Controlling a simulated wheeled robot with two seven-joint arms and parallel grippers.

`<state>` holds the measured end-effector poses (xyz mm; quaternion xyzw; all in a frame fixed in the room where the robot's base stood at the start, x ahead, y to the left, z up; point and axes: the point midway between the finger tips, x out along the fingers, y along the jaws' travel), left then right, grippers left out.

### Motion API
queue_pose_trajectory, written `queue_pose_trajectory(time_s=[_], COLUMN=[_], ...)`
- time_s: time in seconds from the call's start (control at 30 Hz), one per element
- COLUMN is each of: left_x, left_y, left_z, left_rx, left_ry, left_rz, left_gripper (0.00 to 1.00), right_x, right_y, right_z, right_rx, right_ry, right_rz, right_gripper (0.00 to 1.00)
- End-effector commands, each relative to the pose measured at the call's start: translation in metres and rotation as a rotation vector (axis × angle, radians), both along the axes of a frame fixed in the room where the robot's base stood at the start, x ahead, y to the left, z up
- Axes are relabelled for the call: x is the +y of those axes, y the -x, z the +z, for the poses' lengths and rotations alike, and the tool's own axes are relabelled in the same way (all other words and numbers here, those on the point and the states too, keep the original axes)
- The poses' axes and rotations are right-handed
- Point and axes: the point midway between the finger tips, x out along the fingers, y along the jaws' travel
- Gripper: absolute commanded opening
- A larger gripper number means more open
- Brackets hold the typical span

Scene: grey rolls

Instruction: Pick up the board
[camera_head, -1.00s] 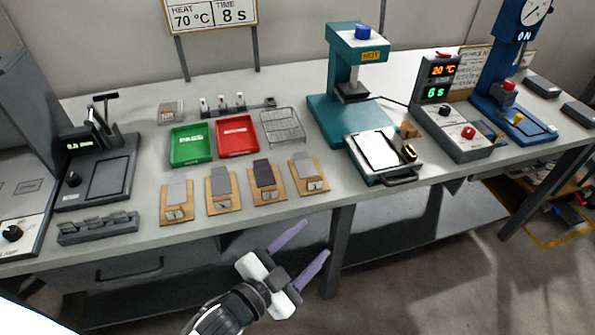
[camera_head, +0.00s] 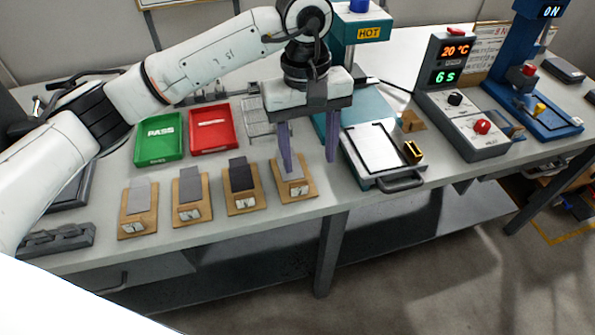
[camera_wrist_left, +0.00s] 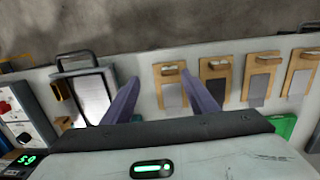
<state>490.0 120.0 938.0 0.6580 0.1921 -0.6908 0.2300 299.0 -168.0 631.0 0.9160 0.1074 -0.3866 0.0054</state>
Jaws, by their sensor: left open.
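Several wooden boards, each with a grey plate and a small pale label, lie in a row along the table's front. From left to right in the head view they are the first board (camera_head: 126,228), the second board (camera_head: 179,213), the dark-plated third board (camera_head: 231,205) and the rightmost board (camera_head: 309,188). My left gripper (camera_head: 309,160) is open and empty, pointing down above the rightmost board and a little to its right; one finger covers part of that board. In the left wrist view the rightmost board (camera_wrist_left: 158,72) shows between the fingers (camera_wrist_left: 160,80). My right gripper is out of view.
A green tray (camera_head: 159,155), a red tray (camera_head: 212,142) and a wire rack (camera_head: 257,130) lie behind the boards. A press plate with a handle (camera_head: 401,183) stands right of my gripper, with a control box (camera_head: 470,140) beyond it.

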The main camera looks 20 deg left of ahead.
Motion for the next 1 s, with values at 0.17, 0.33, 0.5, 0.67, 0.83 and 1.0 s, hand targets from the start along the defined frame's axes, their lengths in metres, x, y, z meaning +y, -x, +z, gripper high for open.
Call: queue_pose_trajectory(time_s=[0.17, 0.33, 0.5, 0.67, 0.83, 1.0], left_x=[0.018, 0.018, 0.017, 0.019, 0.019, 0.019], left_y=[-0.007, -0.007, -0.006, 0.0, 0.001, 0.001], left_z=[-0.008, -0.033, -0.045, -0.065, -0.089, -0.095], left_rx=[-0.026, -0.026, -0.027, -0.023, -0.026, -0.028], left_ry=[-0.072, -0.069, -0.067, -0.066, -0.066, -0.064], left_rz=[-0.012, -0.013, -0.013, -0.012, -0.012, -0.013], left_gripper=[0.53, 0.53, 0.53, 0.53, 0.53, 0.53], right_x=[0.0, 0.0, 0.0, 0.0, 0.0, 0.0], right_y=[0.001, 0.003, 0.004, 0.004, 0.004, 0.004], right_z=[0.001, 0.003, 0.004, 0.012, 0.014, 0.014], right_rx=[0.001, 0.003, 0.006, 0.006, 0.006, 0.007], right_ry=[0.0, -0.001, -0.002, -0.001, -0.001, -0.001], right_rz=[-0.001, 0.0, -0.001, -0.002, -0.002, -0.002], right_gripper=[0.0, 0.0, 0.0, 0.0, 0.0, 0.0])
